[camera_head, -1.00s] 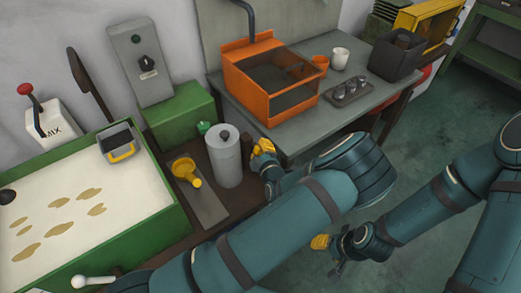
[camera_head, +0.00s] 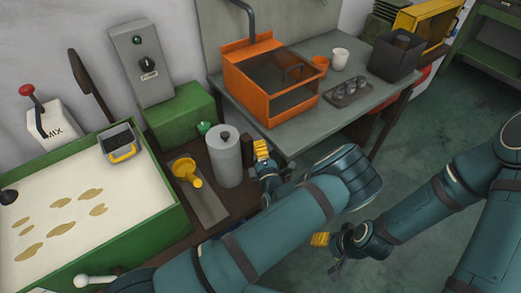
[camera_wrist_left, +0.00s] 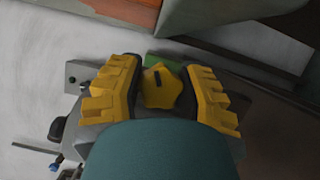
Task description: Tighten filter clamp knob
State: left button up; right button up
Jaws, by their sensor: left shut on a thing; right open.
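In the left wrist view, the yellow lobed clamp knob (camera_wrist_left: 160,87) sits between the two yellow fingers of my left gripper (camera_wrist_left: 164,90), which is shut on it. In the head view my left gripper (camera_head: 262,150) is just right of the grey cylinder (camera_head: 225,160); the knob cannot be made out there. My right gripper (camera_head: 322,240) hangs low over the floor, open and empty, away from the bench.
The green-framed tray (camera_head: 110,215) is at left. An orange open-topped box (camera_head: 268,105) stands on the grey table (camera_head: 225,90).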

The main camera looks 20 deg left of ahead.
pick_arm(q)
jog(key=n+t+y, duration=0.1)
jog(key=n, duration=0.2)
jog(key=shift+n+b, duration=0.35)
jog(key=shift+n, duration=0.05)
jog(key=n+y+b, duration=0.1)
jog(key=n+y, duration=0.1)
jog(key=n, duration=0.2)
jog(key=shift+r, duration=0.1)
jog(key=shift+r+n+g+y+b, duration=0.1)
jog(key=shift+n+g+y+b, duration=0.15)
jog(key=shift+n+y, duration=0.6)
jog(key=shift+r+n+g+y+b, duration=0.1)
jog(key=shift+n+g+y+b, duration=0.15)
jog(key=shift+n, duration=1.25)
jog(key=shift+n+g+y+b, duration=0.1)
jog(key=shift+n+y+b, duration=0.3)
jog(key=shift+n, duration=0.75)
jog(key=o, duration=1.2)
jog(key=shift+s, duration=0.1)
